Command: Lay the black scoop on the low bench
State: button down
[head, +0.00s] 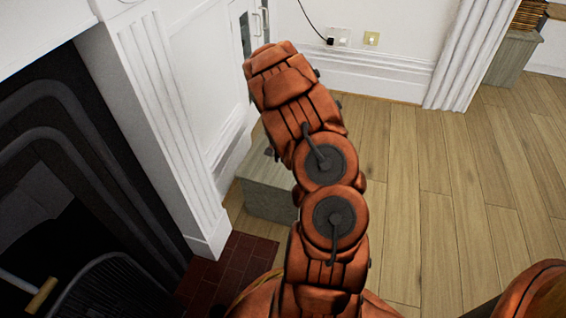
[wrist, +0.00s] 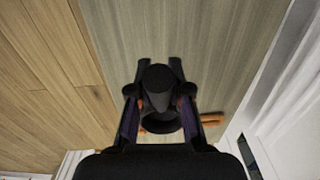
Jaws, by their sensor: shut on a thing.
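The black scoop (wrist: 158,77) is between the fingers of my gripper (wrist: 159,94) in the wrist view. My gripper is shut on it. A dark rounded part of the scoop shows; the rest of its shape is hard to make out. The low bench (wrist: 205,40), with a grey-green wood-grain top, lies beneath the scoop in this view. I cannot tell whether they touch. In the head view the low bench (head: 272,200) stands beside the white fireplace surround, partly behind my arm. My gripper and the scoop are hidden there.
An orange-brown thing (wrist: 211,120) shows by the right finger, apparently over the bench top. The white surround (head: 165,110) and dark fireplace (head: 60,150) stand left. Another grey-green block (head: 512,58) is at the far right. Wood floor (head: 430,190) is clear right of my arm.

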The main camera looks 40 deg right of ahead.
jog(key=shift+w+r, duration=0.15)
notch_tip(320, 180, down, 3)
jog(key=shift+a+b, duration=0.15)
jog(key=shift+b, duration=0.7)
jog(key=shift+f, duration=0.35)
jog(key=c, duration=1.1)
grip_release()
jog(key=shift+f, duration=0.1)
